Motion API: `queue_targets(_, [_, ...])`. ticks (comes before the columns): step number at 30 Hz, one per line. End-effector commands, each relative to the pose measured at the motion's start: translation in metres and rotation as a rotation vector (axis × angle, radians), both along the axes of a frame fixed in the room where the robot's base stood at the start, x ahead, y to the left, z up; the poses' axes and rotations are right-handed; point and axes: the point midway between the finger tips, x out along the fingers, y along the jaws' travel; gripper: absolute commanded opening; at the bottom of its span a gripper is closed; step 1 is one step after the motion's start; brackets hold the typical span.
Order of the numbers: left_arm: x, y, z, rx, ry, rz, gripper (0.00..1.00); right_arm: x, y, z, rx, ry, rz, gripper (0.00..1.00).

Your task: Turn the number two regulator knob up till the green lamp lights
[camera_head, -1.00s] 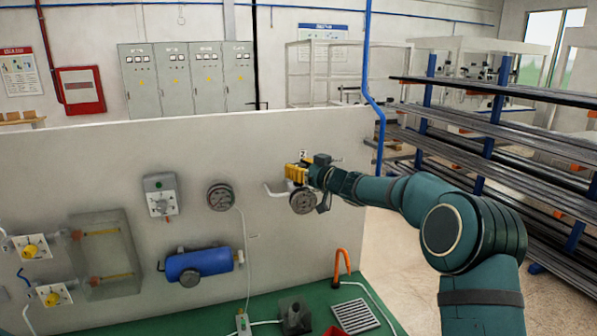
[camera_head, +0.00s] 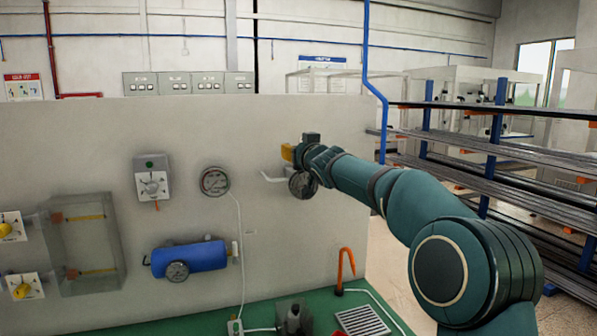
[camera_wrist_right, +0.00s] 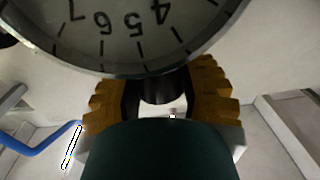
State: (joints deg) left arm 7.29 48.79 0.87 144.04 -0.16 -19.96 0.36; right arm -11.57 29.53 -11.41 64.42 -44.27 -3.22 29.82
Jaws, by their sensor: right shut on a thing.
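My right gripper (camera_head: 290,152) is at the regulator near the panel's right end, above a round gauge (camera_head: 302,184). In the right wrist view its yellow fingers (camera_wrist_right: 163,92) are shut on the dark round regulator knob (camera_wrist_right: 160,86), one on each side. The gauge face (camera_wrist_right: 140,35) fills the top of that view, upside down, with figures 4 to 7 showing; its needle cannot be made out. The number plate is hidden. A grey box (camera_head: 153,178) on the panel has a small green spot that may be the lamp (camera_head: 150,164); I cannot tell whether it is lit. My left gripper is out of view.
The pale panel (camera_head: 75,130) also carries another gauge (camera_head: 214,181), a blue tank (camera_head: 190,256), a clear-covered box (camera_head: 88,245) and yellow knobs (camera_head: 20,290) at the left. A green bench (camera_head: 200,328) with an orange hook (camera_head: 345,268) lies below. Pipe racks (camera_head: 470,150) stand at the right.

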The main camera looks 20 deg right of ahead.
Motion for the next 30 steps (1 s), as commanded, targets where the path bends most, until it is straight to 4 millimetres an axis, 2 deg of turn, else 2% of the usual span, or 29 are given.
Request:
queue_targets(1, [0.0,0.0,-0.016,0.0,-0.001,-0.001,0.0,0.0,0.004,-0.005,-0.005,-0.005,-0.018,0.07])
queue_targets(3, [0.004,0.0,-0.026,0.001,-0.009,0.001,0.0,0.0,0.004,-0.005,-0.006,-0.005,-0.05,0.07])
queue_targets(12, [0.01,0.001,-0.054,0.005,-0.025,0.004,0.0,0.0,0.004,-0.002,-0.007,-0.003,-0.192,0.07])
queue_targets(30, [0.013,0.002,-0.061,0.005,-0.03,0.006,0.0,0.001,0.002,0.001,-0.004,-0.003,-0.454,0.07])
